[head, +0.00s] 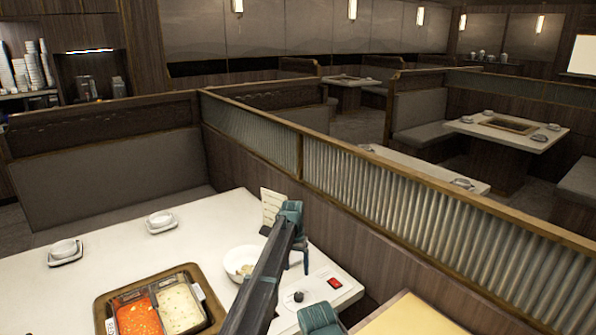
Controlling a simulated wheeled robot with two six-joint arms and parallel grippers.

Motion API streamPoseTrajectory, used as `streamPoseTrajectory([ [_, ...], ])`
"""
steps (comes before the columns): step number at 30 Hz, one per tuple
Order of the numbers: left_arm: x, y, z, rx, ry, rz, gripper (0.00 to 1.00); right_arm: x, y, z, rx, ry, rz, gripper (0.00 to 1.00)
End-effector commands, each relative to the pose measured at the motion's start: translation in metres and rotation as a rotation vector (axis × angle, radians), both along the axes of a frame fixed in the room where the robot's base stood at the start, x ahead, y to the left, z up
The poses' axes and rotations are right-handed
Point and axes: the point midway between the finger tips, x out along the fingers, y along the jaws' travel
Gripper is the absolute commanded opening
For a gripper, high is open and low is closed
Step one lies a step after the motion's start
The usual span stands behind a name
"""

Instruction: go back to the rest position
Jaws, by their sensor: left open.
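My left arm's dark link rises from the bottom middle of the head view to a teal part. My left gripper (298,266) is below it, over the right side of the white table (110,262), just right of the white bowl (233,253). It is open and I see nothing between its fingers. A teal part of mine shows at the bottom edge. My right gripper cannot be made out.
A two-part pot with red broth (138,317) and pale broth (180,308) sits in the table. Two small dishes on saucers (66,250) (161,221) stand at the back left.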

Motion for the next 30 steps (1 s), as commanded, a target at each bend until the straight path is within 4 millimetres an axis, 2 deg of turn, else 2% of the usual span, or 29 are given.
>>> streamPoseTrajectory([
  [1, 0.0, 0.0, -0.009, 0.0, 0.0, 0.0, 0.76, 0.0, 0.0, -0.009, 0.0, 0.0, 0.0, 1.0],
  [24, -0.002, -0.005, -0.106, 0.0, 0.0, 0.0, 0.76, 0.0, 0.0, -0.106, 0.0, 0.0, 0.0, 1.0],
  [30, -0.002, -0.006, -0.122, 0.0, 0.0, 0.0, 0.76, 0.0, 0.0, -0.122, 0.0, 0.0, 0.0, 1.0],
])
